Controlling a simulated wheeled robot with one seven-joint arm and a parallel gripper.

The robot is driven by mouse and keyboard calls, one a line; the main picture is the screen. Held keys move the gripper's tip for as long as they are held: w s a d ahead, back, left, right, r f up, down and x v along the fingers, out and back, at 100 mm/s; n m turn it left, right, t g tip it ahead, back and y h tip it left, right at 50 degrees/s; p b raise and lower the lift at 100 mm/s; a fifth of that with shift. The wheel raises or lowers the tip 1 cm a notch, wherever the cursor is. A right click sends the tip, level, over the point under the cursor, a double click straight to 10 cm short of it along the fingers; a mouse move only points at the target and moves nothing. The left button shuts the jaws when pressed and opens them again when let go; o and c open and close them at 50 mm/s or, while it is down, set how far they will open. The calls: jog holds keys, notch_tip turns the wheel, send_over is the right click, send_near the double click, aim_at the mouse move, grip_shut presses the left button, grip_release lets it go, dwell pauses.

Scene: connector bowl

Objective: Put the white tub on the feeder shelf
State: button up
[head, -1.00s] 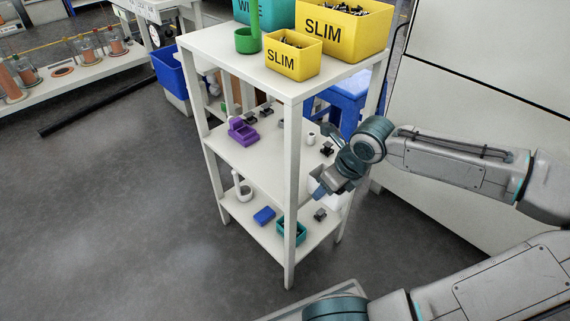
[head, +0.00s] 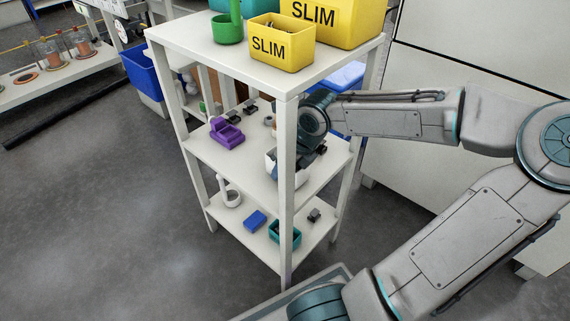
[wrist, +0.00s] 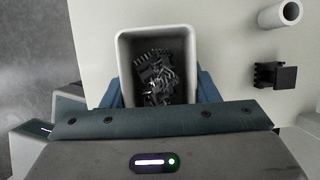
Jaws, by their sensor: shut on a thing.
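The white tub (wrist: 187,39) is full of small black parts and sits between the two blue fingers of my gripper (wrist: 157,92) in the wrist view. The fingers are shut on its sides. In the head view the tub (head: 301,176) is at the middle shelf (head: 253,172) of the white rack, partly hidden by the front post and my wrist. It looks upright. I cannot tell whether its base touches the shelf. My gripper (head: 277,168) is mostly hidden behind that post.
A purple holder (head: 227,133) stands left on the middle shelf. A white cylinder (wrist: 280,14) and a black connector (wrist: 275,75) lie right of the tub. Yellow SLIM bins (head: 281,45) stand on the top shelf above. The front post (head: 287,200) is close to my wrist.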

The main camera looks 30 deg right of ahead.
jog(key=shift+w+a, duration=0.1)
jog(key=shift+a, duration=0.2)
jog(key=shift+f, duration=0.15)
jog(key=o, duration=1.1)
jog(key=shift+r, duration=0.45)
jog(key=s+d+p, duration=0.1)
jog(key=s+p, duration=0.1)
jog(key=s, duration=0.1)
jog(key=s+d+p, duration=0.1)
jog(key=s+p, duration=0.1)
jog(key=s, duration=0.1)
jog(key=s+d+r+p, duration=0.1)
jog(key=s+p, duration=0.1)
jog(key=s, duration=0.1)
jog(key=shift+s+d, duration=0.3)
jog(key=shift+s+d+f+b, duration=0.1)
jog(key=shift+s+f+b, duration=0.2)
jog(key=shift+b, duration=0.15)
jog(key=shift+s+d+r+b, duration=0.1)
jog(key=shift+s+d+b, duration=0.25)
jog(key=shift+s, duration=0.4)
